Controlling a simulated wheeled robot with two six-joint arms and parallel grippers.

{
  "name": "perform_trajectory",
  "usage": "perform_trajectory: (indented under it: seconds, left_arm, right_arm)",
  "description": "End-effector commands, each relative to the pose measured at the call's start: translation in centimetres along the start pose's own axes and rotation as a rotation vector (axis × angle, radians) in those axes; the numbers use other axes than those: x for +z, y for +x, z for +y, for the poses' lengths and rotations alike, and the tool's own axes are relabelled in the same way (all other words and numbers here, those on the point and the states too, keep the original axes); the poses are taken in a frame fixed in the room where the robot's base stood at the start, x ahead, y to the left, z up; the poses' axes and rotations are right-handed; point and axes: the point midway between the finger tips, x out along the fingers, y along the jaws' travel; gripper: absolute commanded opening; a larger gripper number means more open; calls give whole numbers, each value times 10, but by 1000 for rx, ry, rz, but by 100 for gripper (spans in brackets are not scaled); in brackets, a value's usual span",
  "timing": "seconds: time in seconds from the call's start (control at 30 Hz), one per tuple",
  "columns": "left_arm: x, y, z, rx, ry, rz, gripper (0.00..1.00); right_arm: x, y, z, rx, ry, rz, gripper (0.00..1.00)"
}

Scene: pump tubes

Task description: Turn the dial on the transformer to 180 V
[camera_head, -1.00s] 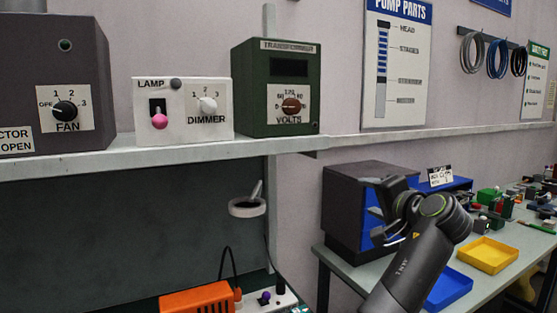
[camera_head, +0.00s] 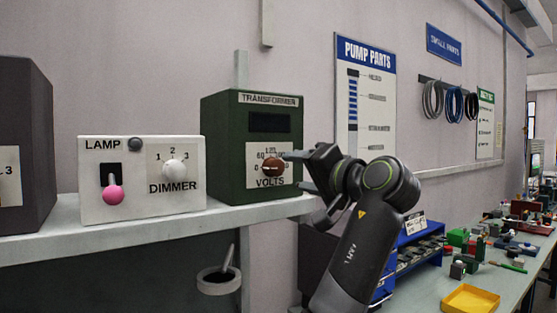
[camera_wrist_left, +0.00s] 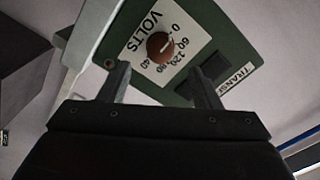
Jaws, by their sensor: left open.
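The green transformer (camera_head: 225,150) stands on the shelf with a dark display window and a white VOLTS scale. Its brown round dial (camera_head: 272,166) also shows in the left wrist view (camera_wrist_left: 160,47), with a light line that seems to face the low-number side; the exact reading is too small to tell. My left gripper (camera_head: 294,172) is open just right of the dial in the head view, apart from it. In the left wrist view its two fingers (camera_wrist_left: 162,80) are spread, with the dial beyond and between them. My right gripper is not in view.
The lamp and dimmer box (camera_head: 140,205) stands left of the transformer on the shelf (camera_head: 120,235). A dark box (camera_head: 25,150) is at the far left. A ring holder (camera_head: 219,282) hangs below the shelf. A cluttered workbench (camera_head: 425,285) lies at the right.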

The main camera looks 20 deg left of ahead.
Motion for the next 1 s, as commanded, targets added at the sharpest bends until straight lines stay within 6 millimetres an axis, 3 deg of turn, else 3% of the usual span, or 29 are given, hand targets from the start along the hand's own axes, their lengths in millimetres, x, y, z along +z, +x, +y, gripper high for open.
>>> perform_trajectory:
  seconds: [0.2, 0.4, 0.8, 1.0]
  left_arm:
    - [-2, 46, -3, -1, 2, -2, 57]
    - [-1, 72, -1, 0, 1, 0, 57]
    - [0, 79, 1, 1, 0, 2, 57]
    - [0, 79, 0, 1, 0, 2, 33]
  right_arm:
    - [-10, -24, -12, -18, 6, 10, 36]
    - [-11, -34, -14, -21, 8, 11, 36]
    - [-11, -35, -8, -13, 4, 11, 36]
    - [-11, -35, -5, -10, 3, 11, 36]
